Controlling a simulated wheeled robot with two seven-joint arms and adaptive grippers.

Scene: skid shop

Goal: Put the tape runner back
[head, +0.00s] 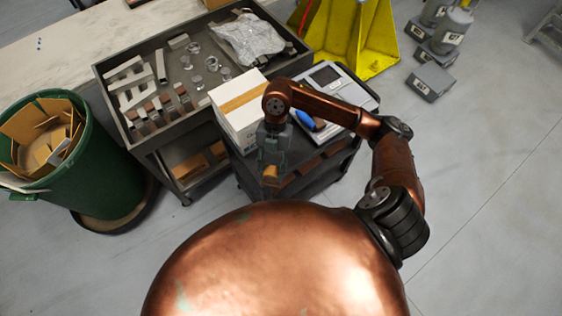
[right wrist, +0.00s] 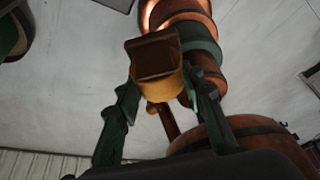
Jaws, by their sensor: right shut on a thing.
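My right gripper (head: 271,163) is shut on a small tan and brown thing, which looks to be the tape runner (head: 270,174). In the right wrist view the tape runner (right wrist: 160,82) shows a round yellow-orange body with a dark brown block at its end, between the two finger pads. The gripper points down just in front of the white carton (head: 238,103), at the near edge of the dark cart (head: 247,170). I cannot tell whether the tape runner touches the cart. My left gripper is not in view.
A grey device (head: 345,88) and a blue-ended item (head: 305,121) lie on the cart, partly behind my arm. A tray table (head: 105,68) with metal parts stands left of it. A green bin (head: 95,170) of cardboard is far left.

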